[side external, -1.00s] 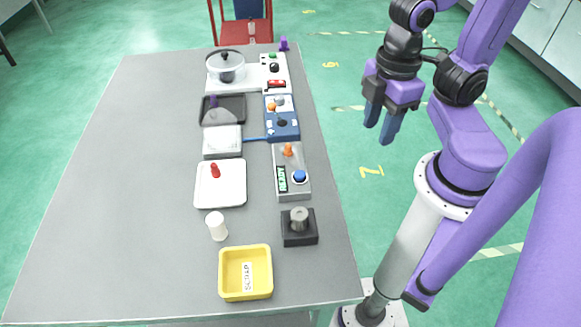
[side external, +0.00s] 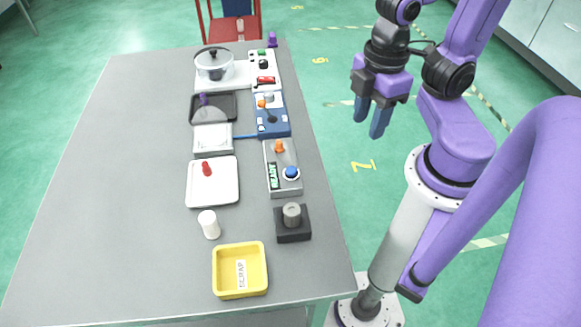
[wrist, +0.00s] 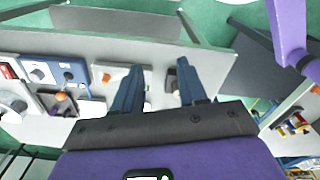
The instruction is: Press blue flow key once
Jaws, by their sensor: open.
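A grey control box (side external: 283,183) lies near the right edge of the table, with a round blue key (side external: 291,172), an orange knob (side external: 279,147) and a green display (side external: 273,177) reading READY. In the wrist view the grey box (wrist: 128,71) is partly behind a finger, and I cannot make out the blue key there. My gripper (side external: 368,122) is open and empty, its fingers apart, right of the table's edge and away from the box. It also shows in the wrist view (wrist: 158,92).
A blue box (side external: 270,122) with a black knob sits behind the grey box, and a black block (side external: 292,232) with a grey cylinder in front. A white tray (side external: 225,193), white cylinder (side external: 209,226) and yellow scrap bin (side external: 257,290) stand leftward. The table's left side is clear.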

